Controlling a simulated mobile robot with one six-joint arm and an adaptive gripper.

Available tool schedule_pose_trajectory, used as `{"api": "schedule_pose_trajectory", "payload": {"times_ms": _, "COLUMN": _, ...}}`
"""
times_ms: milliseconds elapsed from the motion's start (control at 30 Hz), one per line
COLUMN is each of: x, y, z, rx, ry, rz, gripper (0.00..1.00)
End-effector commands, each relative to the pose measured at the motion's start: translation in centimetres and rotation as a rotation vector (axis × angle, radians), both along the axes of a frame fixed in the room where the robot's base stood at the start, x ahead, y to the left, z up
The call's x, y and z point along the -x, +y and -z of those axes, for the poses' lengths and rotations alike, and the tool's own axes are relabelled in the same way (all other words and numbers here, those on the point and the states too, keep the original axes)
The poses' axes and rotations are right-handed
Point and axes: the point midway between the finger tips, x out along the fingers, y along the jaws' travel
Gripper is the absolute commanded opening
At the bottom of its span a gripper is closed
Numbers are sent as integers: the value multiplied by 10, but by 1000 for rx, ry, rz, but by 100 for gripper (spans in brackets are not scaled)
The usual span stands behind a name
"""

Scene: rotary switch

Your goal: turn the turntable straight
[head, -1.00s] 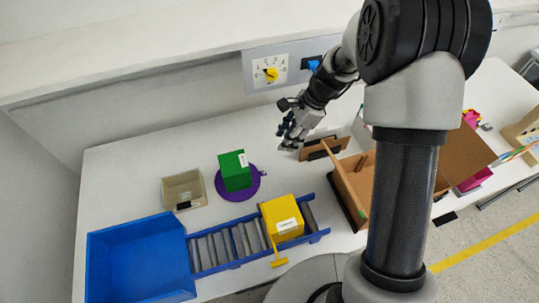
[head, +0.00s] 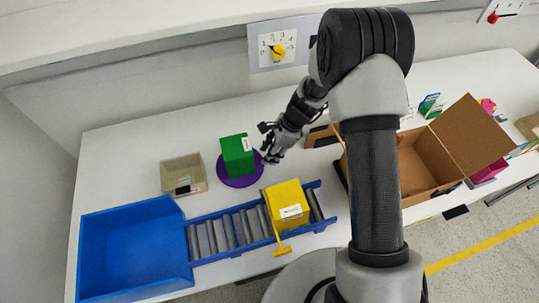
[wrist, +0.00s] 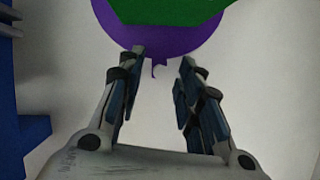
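The purple round turntable (head: 240,180) lies on the white table with a green box (head: 237,155) on top, a white label on the box's right side. In the wrist view the turntable (wrist: 160,44) fills the top middle, with the green box (wrist: 170,10) above it. A small purple tab (wrist: 158,68) sticks out from the turntable's near edge. My gripper (head: 268,148) is just right of the turntable. In the wrist view my gripper (wrist: 160,62) is open and empty, its fingertips either side of the tab and close to the turntable's rim.
A yellow box (head: 287,202) sits on the blue roller conveyor (head: 225,228) in front. A grey bin (head: 184,175) stands left of the turntable, and a big blue bin (head: 135,250) at front left. A yellow rotary switch (head: 278,52) is on the wall. An open cardboard box (head: 425,165) stands right.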

Motion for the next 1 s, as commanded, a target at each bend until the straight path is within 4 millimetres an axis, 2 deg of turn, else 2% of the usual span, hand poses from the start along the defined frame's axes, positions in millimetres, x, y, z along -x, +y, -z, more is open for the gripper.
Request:
{"api": "schedule_pose_trajectory", "payload": {"times_ms": 100, "x": 0, "y": 3, "z": 7, "rx": 0, "ry": -1, "rz": 0, "gripper": 33}}
{"api": "schedule_pose_trajectory", "payload": {"times_ms": 400, "x": 0, "y": 3, "z": 7, "rx": 1, "ry": -1, "rz": 0, "gripper": 32}}
{"api": "schedule_pose_trajectory", "payload": {"times_ms": 867, "x": 0, "y": 3, "z": 7, "rx": 0, "ry": -1, "rz": 0, "gripper": 2}}
{"api": "schedule_pose_trajectory", "payload": {"times_ms": 1000, "x": 0, "y": 3, "z": 7, "rx": 0, "ry": -1, "rz": 0, "gripper": 0}}
